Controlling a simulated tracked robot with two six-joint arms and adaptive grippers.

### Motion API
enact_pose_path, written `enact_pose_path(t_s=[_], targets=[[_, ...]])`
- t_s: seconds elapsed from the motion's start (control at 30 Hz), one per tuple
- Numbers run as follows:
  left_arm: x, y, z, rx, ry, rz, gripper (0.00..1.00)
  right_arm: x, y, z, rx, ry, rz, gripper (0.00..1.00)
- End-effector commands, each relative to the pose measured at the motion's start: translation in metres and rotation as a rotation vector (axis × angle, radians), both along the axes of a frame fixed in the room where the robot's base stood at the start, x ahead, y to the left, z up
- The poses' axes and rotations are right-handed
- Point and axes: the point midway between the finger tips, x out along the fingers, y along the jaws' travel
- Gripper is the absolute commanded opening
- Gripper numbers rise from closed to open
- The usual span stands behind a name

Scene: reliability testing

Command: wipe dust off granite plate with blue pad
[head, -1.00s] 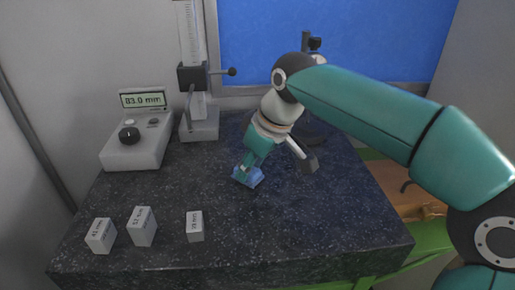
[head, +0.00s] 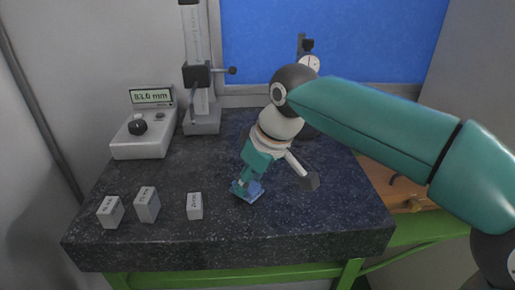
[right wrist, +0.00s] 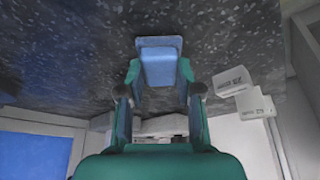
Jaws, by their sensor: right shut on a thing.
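The blue pad (head: 252,191) is on the dark speckled granite plate (head: 330,212), near the middle of its top. My right gripper (head: 243,183) is shut on the pad and reaches down to it from the upper right. In the right wrist view the pad (right wrist: 161,62) sits between the two teal fingertips (right wrist: 161,78), with its flat face at or very near the plate. I cannot tell if it touches. Fine pale specks cover the plate; I cannot tell dust from grain. My left gripper is not in view.
Several labelled grey gauge blocks (head: 147,204) stand along the front left of the plate. A display box (head: 142,138) reading 83.0 mm and a height gauge (head: 200,105) stand at the back left. A dial gauge stand (head: 302,75) is behind my right arm.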

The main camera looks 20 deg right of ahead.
Motion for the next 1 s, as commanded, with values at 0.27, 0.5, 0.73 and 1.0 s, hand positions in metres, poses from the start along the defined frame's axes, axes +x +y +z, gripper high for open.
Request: enact_pose_path(t_s=[0.27,0.5,0.73,1.0], targets=[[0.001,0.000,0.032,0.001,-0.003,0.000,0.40,0.001,0.001,0.041,0.001,-0.003,0.003,0.02],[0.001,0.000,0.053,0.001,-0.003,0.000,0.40,0.001,0.002,0.063,0.001,-0.003,0.004,0.02],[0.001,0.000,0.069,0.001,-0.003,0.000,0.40,0.001,0.002,0.079,0.001,-0.003,0.005,0.02],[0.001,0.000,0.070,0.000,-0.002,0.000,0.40,0.001,0.002,0.080,0.001,-0.003,0.005,0.02]])
